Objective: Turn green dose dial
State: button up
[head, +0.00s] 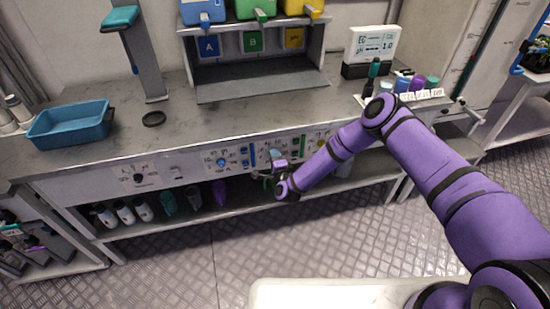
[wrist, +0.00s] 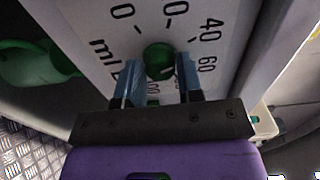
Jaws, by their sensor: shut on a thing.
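The green dose dial (wrist: 158,60) is a round green knob on a white panel with printed numbers and "ml" in the wrist view. My gripper (wrist: 160,78) reaches it from below, with one blue finger on each side of the knob. The fingers are shut on the dial. In the head view my gripper (head: 268,176) is at the bench's front panel, and my wrist hides the green dial there.
The front panel also carries a blue dial (head: 222,162) and a black knob (head: 138,178). Several bottles (head: 168,202) stand on the shelf below. A blue tray (head: 70,125) and a dispenser rack (head: 255,75) stand on the bench. The floor in front is clear.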

jog(key=o, duration=0.9)
jog(key=v, duration=1)
jog(key=shift+s+d, duration=0.1)
jog(key=shift+s, duration=0.3)
